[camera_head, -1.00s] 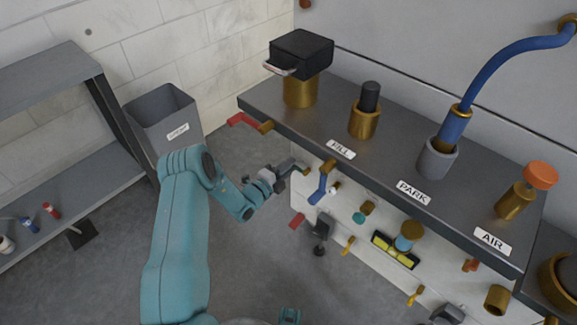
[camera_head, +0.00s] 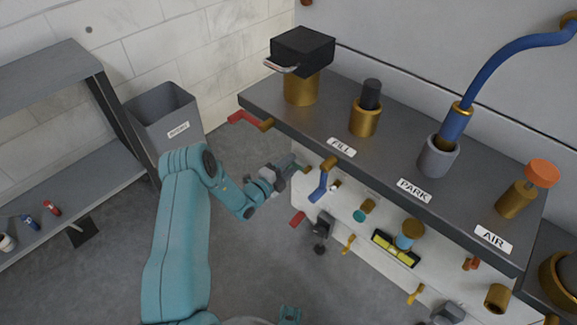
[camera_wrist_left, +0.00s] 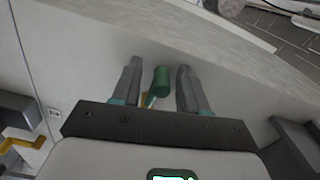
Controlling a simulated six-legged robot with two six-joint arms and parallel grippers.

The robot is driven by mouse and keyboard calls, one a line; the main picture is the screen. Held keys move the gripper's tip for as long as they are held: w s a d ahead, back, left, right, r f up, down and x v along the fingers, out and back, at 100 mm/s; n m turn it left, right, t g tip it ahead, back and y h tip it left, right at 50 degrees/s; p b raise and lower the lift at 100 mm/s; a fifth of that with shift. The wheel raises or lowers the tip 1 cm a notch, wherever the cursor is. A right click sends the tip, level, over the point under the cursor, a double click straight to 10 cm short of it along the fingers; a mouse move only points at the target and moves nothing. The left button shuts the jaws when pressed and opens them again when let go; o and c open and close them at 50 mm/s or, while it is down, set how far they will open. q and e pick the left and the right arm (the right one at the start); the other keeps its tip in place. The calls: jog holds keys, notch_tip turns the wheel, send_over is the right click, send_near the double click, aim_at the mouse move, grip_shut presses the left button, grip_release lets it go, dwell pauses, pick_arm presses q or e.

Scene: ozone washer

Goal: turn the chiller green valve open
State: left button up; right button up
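The green valve handle (camera_wrist_left: 161,82) shows in the left wrist view as a short green cylinder with a bit of yellow brass below it. My left gripper (camera_wrist_left: 160,67) is open. Its two grey fingers stand on either side of the green handle, with a visible gap on each side. In the head view my left gripper (camera_head: 285,168) is at the front face of the machine, below the bench edge and left of a blue lever (camera_head: 319,187). It largely hides the green handle there.
The dark bench top (camera_head: 390,158) with FILL, PARK and AIR labels overhangs the valves. A red lever (camera_head: 243,117) is up and left, another red handle (camera_head: 297,218) below. A grey bin (camera_head: 165,115) and shelf (camera_head: 60,160) stand left. The floor between is clear.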

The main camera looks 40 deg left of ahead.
pick_arm(q)
jog(key=s+a+p, duration=0.1)
jog(key=s+p, duration=0.3)
jog(key=s, duration=1.2)
jog(key=shift+s+a, duration=0.15)
jog(key=shift+s, duration=0.1)
